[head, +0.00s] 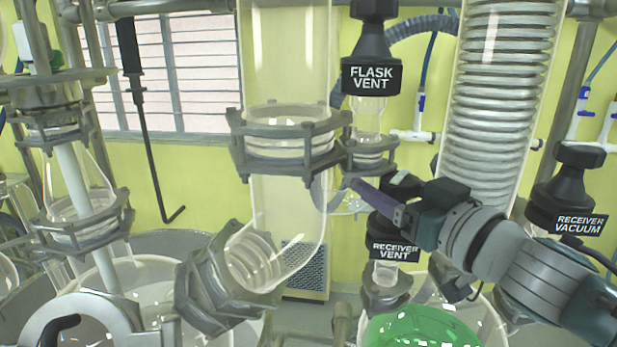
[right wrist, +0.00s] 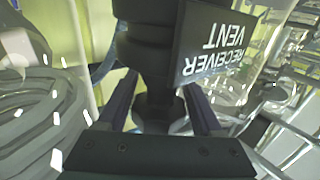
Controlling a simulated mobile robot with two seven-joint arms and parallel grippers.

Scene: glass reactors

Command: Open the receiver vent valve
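The receiver vent valve (head: 394,248) is a black knob with a white-lettered label, standing on a glass neck at the centre right of the head view. In the right wrist view the valve (right wrist: 150,55) appears upside down, with its label tilted. My right gripper (head: 376,188) comes in from the right at the valve's top. Its two fingers (right wrist: 160,98) are apart, one on each side of the narrow black upper part of the valve, with gaps showing. One finger is mostly hidden in the head view. My left gripper is not in view.
A glass column with a coil (head: 497,100) rises behind my right arm. A large glass tube (head: 288,225) is close on the left. A green-filled vessel (head: 422,328) is below.

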